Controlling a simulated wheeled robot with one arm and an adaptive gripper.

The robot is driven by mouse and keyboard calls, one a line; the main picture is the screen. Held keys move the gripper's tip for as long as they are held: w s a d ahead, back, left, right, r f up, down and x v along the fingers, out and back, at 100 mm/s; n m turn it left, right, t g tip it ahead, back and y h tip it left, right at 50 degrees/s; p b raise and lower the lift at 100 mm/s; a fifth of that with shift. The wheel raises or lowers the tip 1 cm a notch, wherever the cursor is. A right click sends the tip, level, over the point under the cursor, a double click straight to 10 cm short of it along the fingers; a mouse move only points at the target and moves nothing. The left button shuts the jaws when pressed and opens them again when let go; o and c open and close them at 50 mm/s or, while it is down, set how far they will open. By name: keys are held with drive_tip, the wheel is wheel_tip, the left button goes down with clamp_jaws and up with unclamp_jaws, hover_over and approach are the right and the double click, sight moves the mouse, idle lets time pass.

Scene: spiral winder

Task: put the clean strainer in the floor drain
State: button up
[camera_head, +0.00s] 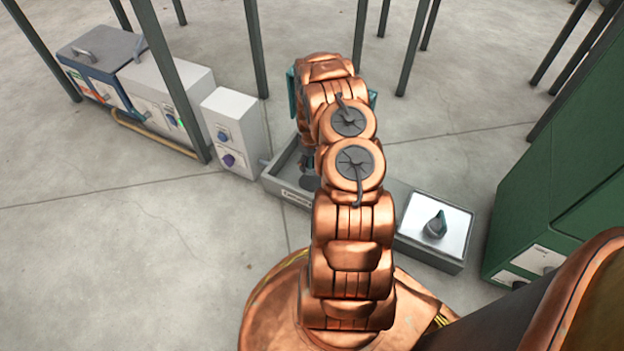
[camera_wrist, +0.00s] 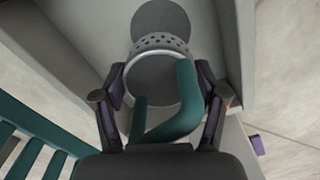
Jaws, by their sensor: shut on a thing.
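In the wrist view, my gripper (camera_wrist: 160,78) is shut on a strainer with a perforated pale metal rim (camera_wrist: 160,42) and a teal curved handle. The strainer's inside looks dark grey and clear. A dark grey round area (camera_wrist: 160,16), probably the floor drain, shows just beyond the rim, on the floor of a grey trough. The strainer overlaps its near edge in the picture; I cannot tell the height between them. In the head view, the trough (camera_head: 277,186) is partly hidden behind my copper arm, and the strainer cannot be made out.
A grey box with a dark knob (camera_head: 435,226) stands at the trough's right end. A green cabinet (camera_head: 545,185) is farther right. A white box with knobs (camera_head: 231,132) and other boxes stand left. Dark posts rise around. Teal slats (camera_wrist: 30,150) show at lower left in the wrist view.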

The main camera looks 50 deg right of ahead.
wheel_tip(320, 180, down, 9)
drive_tip(key=b, duration=0.3)
drive_tip(key=shift+r, duration=0.2)
drive_tip(key=o, duration=1.3)
